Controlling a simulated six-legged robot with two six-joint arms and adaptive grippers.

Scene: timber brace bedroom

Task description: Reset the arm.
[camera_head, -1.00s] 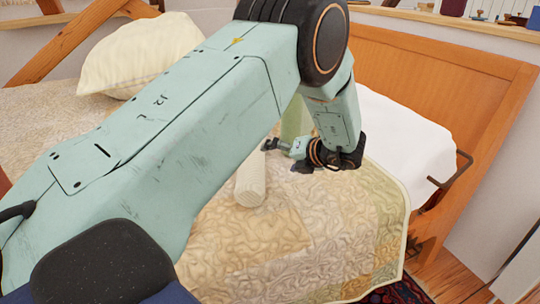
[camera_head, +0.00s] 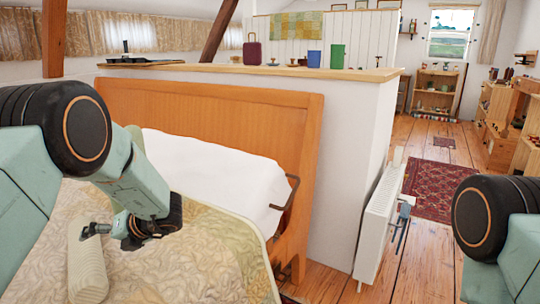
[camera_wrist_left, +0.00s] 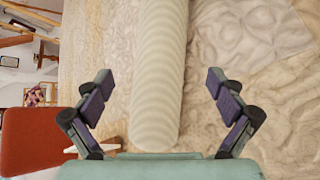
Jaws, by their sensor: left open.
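My left gripper (camera_head: 112,236) is over the quilted bed at the left in the head view. In the left wrist view my left gripper (camera_wrist_left: 158,92) has its two fingers spread wide, with nothing held between them. A pale ribbed roll (camera_head: 87,262) lies on the quilt next to the gripper. In the left wrist view the roll (camera_wrist_left: 160,70) runs lengthwise between the open fingers, apart from both. Part of my right arm shows at the right edge of the head view, but its gripper is out of view.
The bed's quilt (camera_head: 205,262) meets a wooden bed board (camera_head: 215,110). A white radiator (camera_head: 378,225) stands at the wall. Wooden floor (camera_head: 325,284) is open at right.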

